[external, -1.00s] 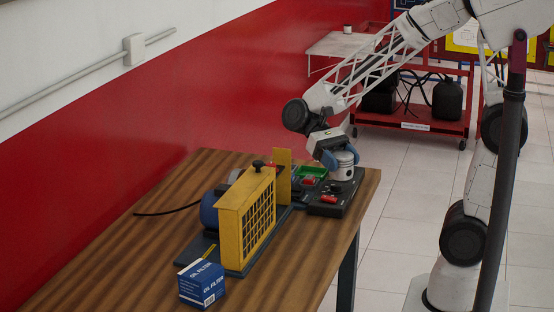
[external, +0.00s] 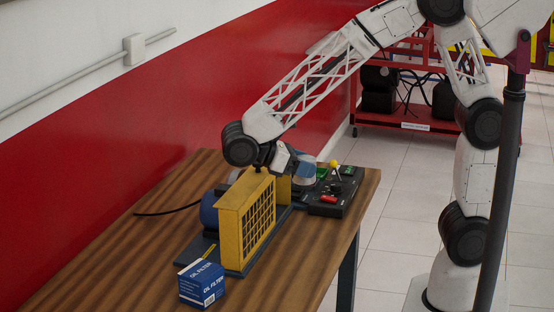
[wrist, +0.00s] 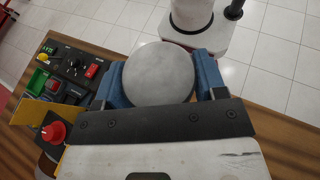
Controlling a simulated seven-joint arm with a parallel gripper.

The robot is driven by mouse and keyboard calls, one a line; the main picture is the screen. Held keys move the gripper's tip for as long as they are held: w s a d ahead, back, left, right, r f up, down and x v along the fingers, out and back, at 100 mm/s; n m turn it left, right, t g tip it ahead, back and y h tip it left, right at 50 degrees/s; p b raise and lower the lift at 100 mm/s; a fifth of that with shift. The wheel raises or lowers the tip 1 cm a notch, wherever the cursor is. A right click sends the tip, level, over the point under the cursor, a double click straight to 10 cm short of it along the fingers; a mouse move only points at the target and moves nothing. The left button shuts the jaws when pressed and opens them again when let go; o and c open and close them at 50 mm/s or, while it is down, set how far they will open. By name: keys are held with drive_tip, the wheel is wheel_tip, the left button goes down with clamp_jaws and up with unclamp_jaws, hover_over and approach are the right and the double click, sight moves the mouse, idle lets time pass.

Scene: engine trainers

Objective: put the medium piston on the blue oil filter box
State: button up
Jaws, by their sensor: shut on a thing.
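My gripper (wrist: 158,85) is shut on the piston (wrist: 158,73), whose round grey top shows between the blue fingers in the wrist view. In the external view the piston (external: 304,172) is partly hidden behind my gripper, above the far end of the engine trainer. The blue oil filter box (external: 202,284) stands on the table at the front left, beside the trainer's near end. The top of the box is bare. My gripper is well away from the box, up and to the right of it.
The yellow guard (external: 246,222) of the trainer stands between my gripper and the box. A black control panel (external: 338,192) with a yellow knob (external: 334,163) lies at the table's right end. The wooden table (external: 120,262) is clear on the left.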

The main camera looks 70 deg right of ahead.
drive_tip(key=w+a+r+n+t+h, duration=0.2)
drive_tip(key=w+a+n+t+h, duration=0.1)
drive_tip(key=w+a+n+t, duration=0.6)
drive_tip(key=w+a+r+n+t+h, duration=0.25)
drive_tip(key=w+a+n+t, duration=0.45)
drive_tip(key=a, duration=0.4)
drive_tip(key=n+t+y, duration=0.3)
drive_tip(key=n+t, duration=0.2)
hover_over(198, 274)
wheel_tip(198, 274, down, 9)
drive_tip(key=shift+d+f+h, duration=0.1)
drive_tip(key=shift+f+h, duration=0.15)
drive_tip(key=shift+f, duration=0.1)
drive_tip(key=shift+f, duration=2)
drive_tip(key=shift+f, duration=0.15)
drive_tip(key=shift+f, duration=1.85)
